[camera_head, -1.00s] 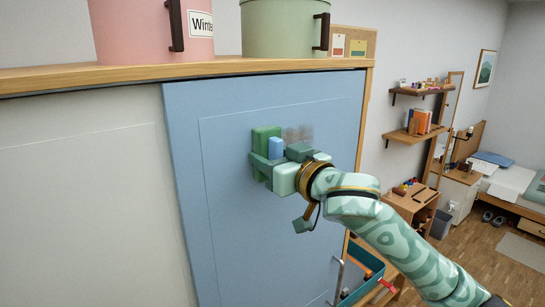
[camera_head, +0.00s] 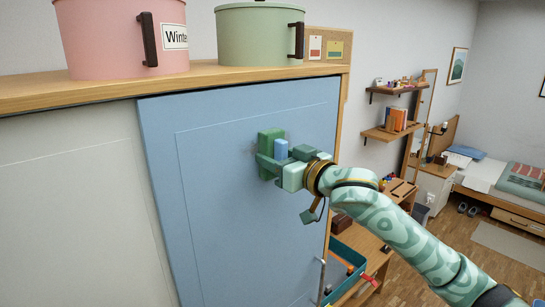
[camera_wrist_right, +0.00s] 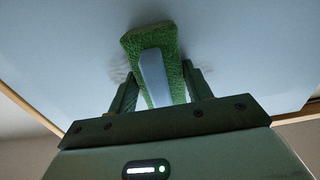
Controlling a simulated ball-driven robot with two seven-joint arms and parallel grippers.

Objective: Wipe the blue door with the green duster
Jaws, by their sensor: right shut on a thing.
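The green duster (camera_head: 270,142) is a green block with a blue handle (camera_head: 281,149). My right gripper (camera_head: 277,160) is shut on the handle. The duster lies flat against the upper middle of the blue door (camera_head: 220,220), apparently touching it. In the right wrist view the duster (camera_wrist_right: 132,42) stands between the fingers of my right gripper (camera_wrist_right: 158,92), its green pad towards the door (camera_wrist_right: 60,65). Faint grey smudges (camera_wrist_right: 118,73) show on the door beside the pad; the pad hides the surface behind it. My left gripper is not in view.
A pink pot (camera_head: 105,40) and a green pot (camera_head: 255,35) stand on the cabinet top (camera_head: 210,75). A metal handle (camera_head: 321,280) is low on the door's right side. A teal tray (camera_head: 350,258) sits right of the door. Wall shelves (camera_head: 390,133) and a bed are further right.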

